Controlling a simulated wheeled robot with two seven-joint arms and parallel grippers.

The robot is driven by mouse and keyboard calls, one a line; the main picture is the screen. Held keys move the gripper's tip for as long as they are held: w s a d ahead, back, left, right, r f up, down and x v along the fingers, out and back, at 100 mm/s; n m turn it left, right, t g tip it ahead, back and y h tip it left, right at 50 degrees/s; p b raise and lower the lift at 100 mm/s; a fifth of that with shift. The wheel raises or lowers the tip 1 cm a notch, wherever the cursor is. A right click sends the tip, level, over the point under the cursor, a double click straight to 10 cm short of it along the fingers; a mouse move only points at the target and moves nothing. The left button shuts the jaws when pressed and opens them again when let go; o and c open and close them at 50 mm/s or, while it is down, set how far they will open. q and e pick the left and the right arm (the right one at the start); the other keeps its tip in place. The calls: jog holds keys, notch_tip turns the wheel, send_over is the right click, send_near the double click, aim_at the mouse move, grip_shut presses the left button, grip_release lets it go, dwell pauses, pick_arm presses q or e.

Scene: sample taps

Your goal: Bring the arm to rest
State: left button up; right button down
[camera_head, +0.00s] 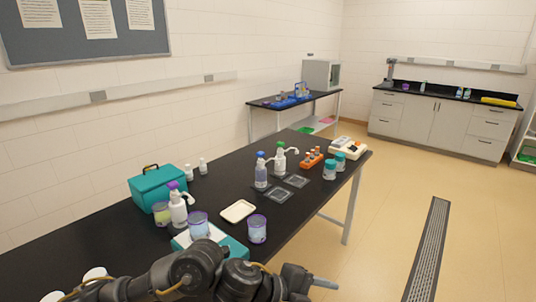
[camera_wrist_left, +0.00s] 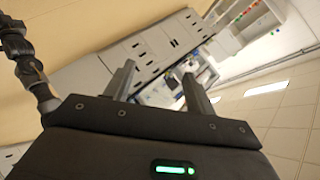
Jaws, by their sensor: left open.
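My left arm crosses the bottom of the head view from the left. Its gripper (camera_head: 312,282) is at the bottom, right of the black table (camera_head: 110,232), over the floor. In the left wrist view the gripper's (camera_wrist_left: 160,78) two fingers stand apart with nothing between them. The wrist view is tilted and shows cabinets and ceiling beyond the fingers. My right gripper is not in view.
Near the arm on the table are a teal scale (camera_head: 237,249), a purple-rimmed cup (camera_head: 257,229), a pump bottle (camera_head: 178,208) and a cream tray (camera_head: 238,211). A teal case (camera_head: 150,188) stands behind. Open floor (camera_head: 375,215) lies to the right, with a drain grate (camera_head: 430,250).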

pick_arm(q)
jog(key=a+f+n+t+y, duration=0.3)
jog(key=a+f+n+t, duration=0.1)
jog(key=a+n, duration=0.45)
jog(key=a+f+n+t+y, duration=0.2)
jog(key=a+f+n+t, duration=0.25)
jog(key=a+n, duration=0.45)
jog(key=s+a+f+n+g+y, duration=0.35)
jog(key=s+a+f, duration=0.25)
jog(key=s+a, duration=0.35)
jog(key=s+a+f+n+g+y, duration=0.3)
jog(key=s+a+f+n+g, duration=0.15)
jog(key=s+a+f, duration=0.4)
notch_tip(320, 180, down, 27)
jog(key=s+b, duration=0.2)
jog(key=b, duration=0.3)
jog(key=s+a+f+b, duration=0.1)
jog(key=s+f+b, duration=0.1)
jog(key=s+f, duration=0.6)
jog(key=s+a+f+g+b, duration=0.1)
jog(key=s+a+f+b, duration=0.1)
jog(key=s+f, duration=0.7)
notch_tip(320, 180, down, 6)
jog(key=shift+f+b, duration=0.1)
jog(key=shift+b, duration=0.4)
jog(key=shift+s+g+y, duration=0.1)
jog(key=shift+g+y, duration=0.15)
